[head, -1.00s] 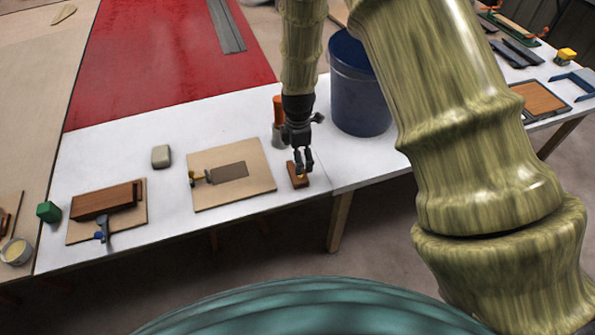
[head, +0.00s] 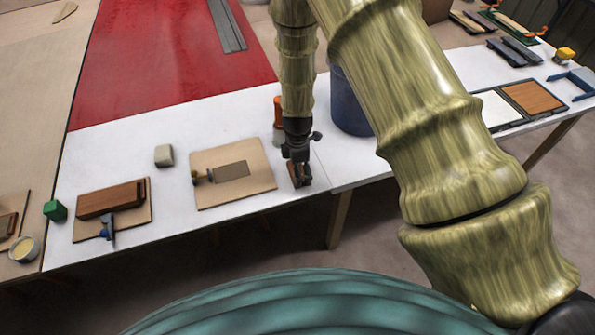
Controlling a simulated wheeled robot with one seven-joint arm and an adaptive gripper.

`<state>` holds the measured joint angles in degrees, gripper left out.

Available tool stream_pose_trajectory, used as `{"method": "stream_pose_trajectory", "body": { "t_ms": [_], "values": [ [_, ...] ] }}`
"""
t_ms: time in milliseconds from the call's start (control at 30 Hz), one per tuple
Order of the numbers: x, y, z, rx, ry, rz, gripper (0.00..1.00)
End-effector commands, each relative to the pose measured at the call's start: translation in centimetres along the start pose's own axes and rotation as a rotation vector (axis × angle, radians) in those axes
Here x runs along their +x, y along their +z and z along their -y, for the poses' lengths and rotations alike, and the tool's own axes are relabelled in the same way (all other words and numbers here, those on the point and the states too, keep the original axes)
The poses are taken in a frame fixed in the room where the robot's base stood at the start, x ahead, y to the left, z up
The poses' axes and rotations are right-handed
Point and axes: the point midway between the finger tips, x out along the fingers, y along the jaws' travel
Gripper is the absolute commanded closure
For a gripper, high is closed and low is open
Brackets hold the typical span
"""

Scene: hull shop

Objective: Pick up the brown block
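A small brown block (head: 292,172) sits on the white table, just right of a tan board. My gripper (head: 301,183) is down at it, with its dark fingers over and in front of the block, covering most of it. Whether the fingers are closed on it or still apart cannot be made out. A larger, long brown block (head: 110,198) lies on another tan board at the left, with a blue-handled tool against its front.
The tan board (head: 258,183) with a grey-brown patch and a small clamp is close on the left. An orange-topped bottle (head: 278,118) and a blue bin (head: 350,108) stand behind my gripper. A pale block (head: 164,155) and a green block (head: 55,210) are farther left.

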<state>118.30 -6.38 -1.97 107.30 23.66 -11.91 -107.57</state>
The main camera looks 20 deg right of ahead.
Motion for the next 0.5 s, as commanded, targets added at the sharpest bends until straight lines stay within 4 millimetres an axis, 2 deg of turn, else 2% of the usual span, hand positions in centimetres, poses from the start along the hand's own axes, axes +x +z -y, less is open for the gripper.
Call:
{"method": "stream_pose_trajectory", "body": {
  "t_ms": [233, 267, 433, 500],
  "values": [
    [0.09, 0.0, -0.03, 0.0, 0.0, 0.0, 0.0],
    [0.09, 0.0, -0.02, 0.0, 0.0, 0.0, 0.04],
    [0.08, 0.0, -0.03, 0.0, 0.0, 0.0, 0.35],
    [0.08, 0.01, -0.02, 0.0, 0.0, 0.0, 0.37]
  ]
}}
